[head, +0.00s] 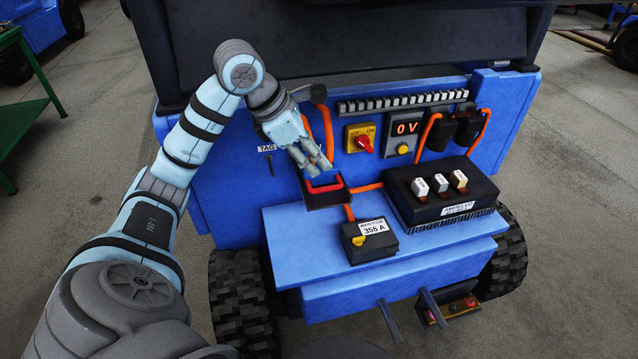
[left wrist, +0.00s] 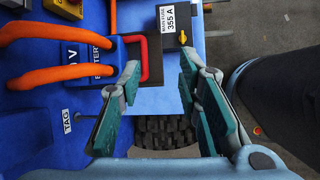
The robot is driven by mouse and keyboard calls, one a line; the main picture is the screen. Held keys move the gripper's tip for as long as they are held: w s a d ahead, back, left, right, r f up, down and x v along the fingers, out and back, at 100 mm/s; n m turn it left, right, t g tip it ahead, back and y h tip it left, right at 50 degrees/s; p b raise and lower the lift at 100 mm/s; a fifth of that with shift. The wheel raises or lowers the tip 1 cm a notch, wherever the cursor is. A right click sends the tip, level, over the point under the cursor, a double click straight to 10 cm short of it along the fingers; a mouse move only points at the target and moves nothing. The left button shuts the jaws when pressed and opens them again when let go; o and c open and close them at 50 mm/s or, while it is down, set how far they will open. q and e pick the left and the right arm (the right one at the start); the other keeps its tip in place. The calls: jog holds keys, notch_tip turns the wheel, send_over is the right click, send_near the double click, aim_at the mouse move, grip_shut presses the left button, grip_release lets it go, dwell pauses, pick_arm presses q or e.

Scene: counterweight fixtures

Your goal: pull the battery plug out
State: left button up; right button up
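The handle also shows in the left wrist view (left wrist: 145,62). My left gripper (head: 318,166) is just above the handle, pointing down at it. In the left wrist view its fingers (left wrist: 160,68) are spread and empty, the left fingertip overlapping the handle's edge. I cannot tell whether they touch. My right gripper is not in view.
A main fuse box (head: 368,240) marked 355 A sits on the blue ledge (head: 300,240). A black unit with white fuses (head: 440,207) stands to its right.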

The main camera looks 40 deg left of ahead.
aim_at(322, 188)
pick_arm(q)
jog(key=shift+n+g+y, duration=0.3)
jog(key=shift+y, duration=0.5)
jog(key=a+b+x, duration=0.1)
jog(key=x, duration=0.3)
jog(key=a+b+x, duration=0.1)
jog(key=x, duration=0.3)
jog(key=s+a+b+x, duration=0.1)
jog(key=b+x, duration=0.1)
jog(key=x, duration=0.3)
jog(key=shift+w+f, duration=0.1)
jog(key=shift+f, duration=0.3)
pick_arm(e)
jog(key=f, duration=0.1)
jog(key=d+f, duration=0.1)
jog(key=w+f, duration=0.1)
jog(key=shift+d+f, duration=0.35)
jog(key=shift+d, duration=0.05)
pick_arm(q)
jog(key=shift+a, duration=0.1)
grip_shut()
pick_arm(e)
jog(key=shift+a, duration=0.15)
